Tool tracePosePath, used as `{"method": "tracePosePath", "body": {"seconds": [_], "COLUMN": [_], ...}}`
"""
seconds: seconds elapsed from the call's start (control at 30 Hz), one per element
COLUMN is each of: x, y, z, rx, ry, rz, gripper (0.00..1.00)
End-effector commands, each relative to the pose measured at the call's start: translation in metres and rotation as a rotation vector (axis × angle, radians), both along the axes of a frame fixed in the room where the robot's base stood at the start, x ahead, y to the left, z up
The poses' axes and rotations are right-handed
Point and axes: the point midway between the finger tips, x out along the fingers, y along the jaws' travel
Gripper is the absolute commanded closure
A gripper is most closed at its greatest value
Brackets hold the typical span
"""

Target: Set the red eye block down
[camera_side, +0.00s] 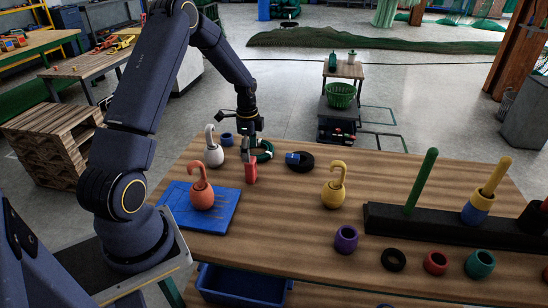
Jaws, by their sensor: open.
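A red-orange block (202,197) with a round body and a hooked top stands upright on a blue mat (225,208) at the left of the table. My gripper (249,155) points down to the right of this block and behind it, apart from it. A narrow red piece (251,173) shows directly below the dark gripper parts. I cannot tell whether it is part of the gripper or a separate thing. My gripper is open, but its fingertips are small and hard to make out.
A white hooked block (214,155) stands behind the mat, and a yellow one (333,194) at the middle. Green (264,152) and black (300,162) coils lie near the gripper. A black rack (400,223) with pegs and several rings occupy the right side.

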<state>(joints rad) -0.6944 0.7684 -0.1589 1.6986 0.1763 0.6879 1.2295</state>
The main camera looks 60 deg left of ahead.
Motion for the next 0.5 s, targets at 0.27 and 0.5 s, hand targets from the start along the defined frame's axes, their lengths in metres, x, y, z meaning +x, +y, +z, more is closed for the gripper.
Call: {"method": "tracePosePath", "body": {"seconds": [0.27,0.5], "x": [0.0,0.001], "y": [0.0,-0.037], "z": [0.045,0.106], "rx": [0.0,0.051], "ry": [-0.001,-0.048], "rz": [0.002,0.076], "gripper": [0.24,0.24]}}
